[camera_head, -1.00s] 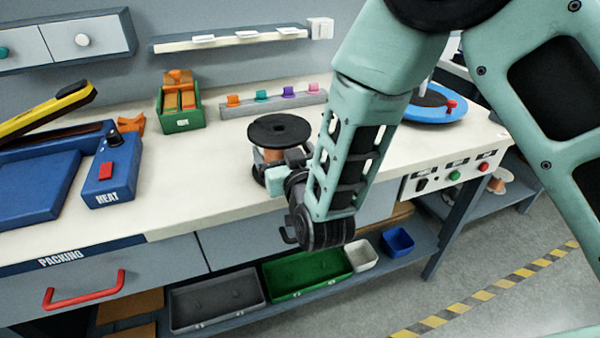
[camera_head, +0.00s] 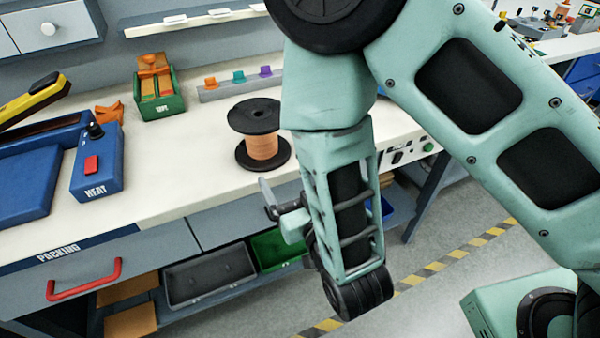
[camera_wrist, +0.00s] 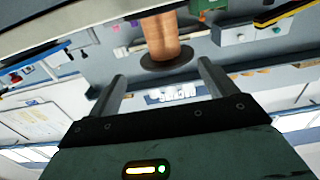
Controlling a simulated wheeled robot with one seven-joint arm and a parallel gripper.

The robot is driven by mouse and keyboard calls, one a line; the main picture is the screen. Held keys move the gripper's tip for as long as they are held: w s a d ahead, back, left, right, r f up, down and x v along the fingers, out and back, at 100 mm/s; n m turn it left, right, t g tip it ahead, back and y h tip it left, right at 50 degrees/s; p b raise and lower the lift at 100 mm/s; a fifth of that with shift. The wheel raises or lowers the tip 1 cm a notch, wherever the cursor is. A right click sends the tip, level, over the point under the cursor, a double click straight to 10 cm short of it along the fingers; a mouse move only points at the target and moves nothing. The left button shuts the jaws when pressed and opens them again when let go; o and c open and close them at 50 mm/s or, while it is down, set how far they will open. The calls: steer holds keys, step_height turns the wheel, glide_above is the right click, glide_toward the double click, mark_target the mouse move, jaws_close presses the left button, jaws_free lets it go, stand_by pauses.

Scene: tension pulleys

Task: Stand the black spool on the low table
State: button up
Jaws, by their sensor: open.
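The black spool (camera_head: 262,146) has two black flanges and a copper-coloured winding. It stands upright on the white top of the packing bench (camera_head: 190,165), near the front edge. My gripper (camera_head: 270,197) is open and empty, in front of the bench edge and below the spool in the head view, apart from it. In the wrist view the spool (camera_wrist: 162,40) shows beyond and between the two open fingers (camera_wrist: 160,72), partly cut off by the top edge. I cannot make out a separate low table in these frames.
A blue heat sealer (camera_head: 98,170) and a green bin (camera_head: 158,100) stand on the bench left of the spool. A peg rail (camera_head: 235,88) lies behind it. Trays (camera_head: 210,275) sit on the shelf below. The floor to the right has a striped line (camera_head: 450,255).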

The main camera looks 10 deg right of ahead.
steer(key=s+a+r+n+g, duration=0.1)
steer(key=s+r+g, duration=0.2)
steer(key=g, duration=0.9)
steer(key=s+p, duration=0.1)
steer(key=s, duration=0.2)
steer(key=shift+s+a+g, duration=0.3)
steer(key=shift+s+a, duration=0.05)
steer(key=shift+o, duration=0.5)
steer(key=s+d+r+n+g+h, duration=0.3)
steer(key=s+d+r, duration=0.3)
steer(key=s+d, duration=0.3)
steer(key=shift+d+r+g+h, duration=0.15)
steer(key=shift+d+g+h, duration=0.5)
steer(key=shift+g, duration=0.15)
steer(key=shift+s+d+r, duration=0.1)
steer(key=shift+s+d, duration=0.1)
steer(key=shift+d, duration=0.1)
